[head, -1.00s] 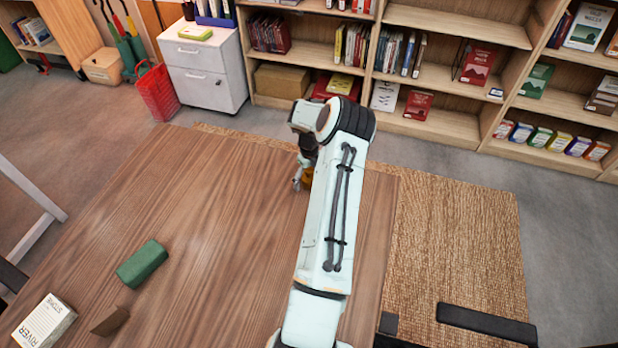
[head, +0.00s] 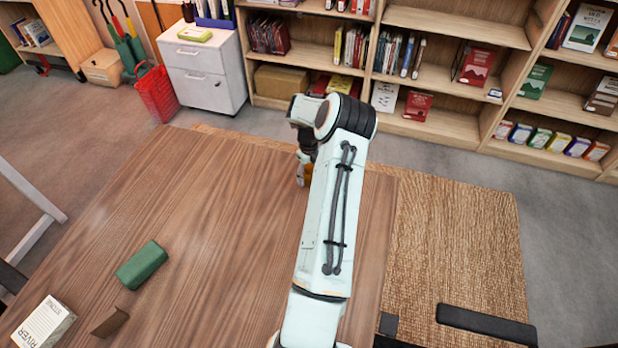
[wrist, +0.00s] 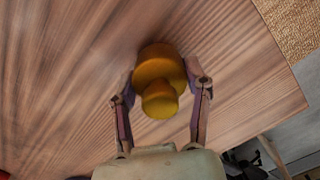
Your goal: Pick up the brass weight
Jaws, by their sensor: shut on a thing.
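The brass weight (wrist: 158,75) is a golden, round, stepped piece with a knob. In the wrist view it sits between the two fingers of my gripper (wrist: 160,92), which is shut on it. In the head view my gripper (head: 303,172) is at the far part of the wooden table (head: 215,215), mostly hidden by my arm. Only a sliver of the weight shows there. I cannot tell whether the weight touches the tabletop.
A green block (head: 142,265), a white book-like box (head: 44,324) and a small brown wedge (head: 109,321) are at the table's near left. The middle of the table is clear. Bookshelves (head: 440,125) and a white drawer cabinet (head: 205,70) stand beyond the table.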

